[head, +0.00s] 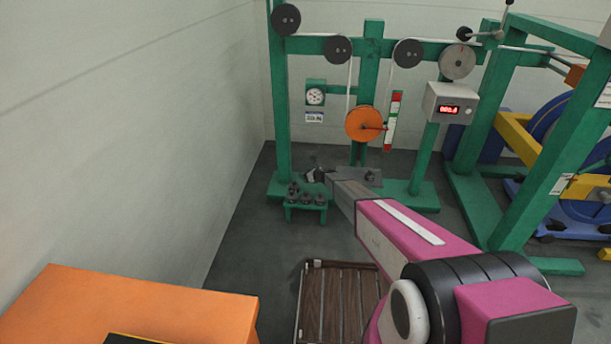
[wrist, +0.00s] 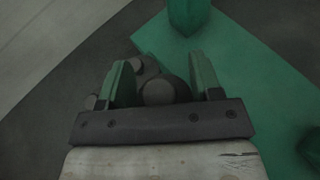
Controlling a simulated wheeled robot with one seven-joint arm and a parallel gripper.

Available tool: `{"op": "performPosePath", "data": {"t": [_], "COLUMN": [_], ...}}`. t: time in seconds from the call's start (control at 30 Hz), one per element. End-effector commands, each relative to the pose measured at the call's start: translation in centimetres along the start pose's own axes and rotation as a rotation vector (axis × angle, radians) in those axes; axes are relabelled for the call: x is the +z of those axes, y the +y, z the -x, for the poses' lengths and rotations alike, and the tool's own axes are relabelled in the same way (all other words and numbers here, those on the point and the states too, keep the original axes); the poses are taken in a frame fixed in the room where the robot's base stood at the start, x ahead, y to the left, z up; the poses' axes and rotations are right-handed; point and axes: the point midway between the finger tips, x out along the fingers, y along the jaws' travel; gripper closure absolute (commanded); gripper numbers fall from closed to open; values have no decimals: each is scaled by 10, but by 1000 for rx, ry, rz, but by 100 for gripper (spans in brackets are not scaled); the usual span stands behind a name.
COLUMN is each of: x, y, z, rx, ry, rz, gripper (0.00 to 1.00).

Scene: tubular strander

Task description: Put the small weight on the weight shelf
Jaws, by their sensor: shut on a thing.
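My gripper (head: 318,175) is above the low green weight shelf (head: 304,208) in the head view. In the wrist view the two fingers of my gripper (wrist: 162,78) stand on either side of a round dark grey weight (wrist: 158,91), which I take to be the small weight, and are shut on it. In the head view the held weight is too small and dark to make out clearly. Several dark weights (head: 306,198) stand on the shelf below. The wrist view shows other dark round weights (wrist: 146,67) close beside the held one. Whether the held weight touches anything is unclear.
A green frame (head: 283,110) with pulleys and an orange wheel (head: 364,124) rises behind the shelf. A wooden slatted pallet (head: 338,300) and an orange surface (head: 140,300) are nearer. Bare floor lies left of the shelf.

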Motion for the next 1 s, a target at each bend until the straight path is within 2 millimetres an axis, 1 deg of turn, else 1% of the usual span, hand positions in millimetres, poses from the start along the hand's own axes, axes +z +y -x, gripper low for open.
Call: {"op": "performPosePath", "data": {"t": [0.17,0.37,0.57,0.8,1.0], "x": [1,-5,-17,-36,-46], "y": [0,0,0,0,0], "z": [0,-2,-8,-15,-20], "rx": [1,1,1,1,1], "ry": [-1,-1,-1,0,-1], "rz": [0,-1,-1,-1,0], "gripper": [82,82,82,82,82]}}
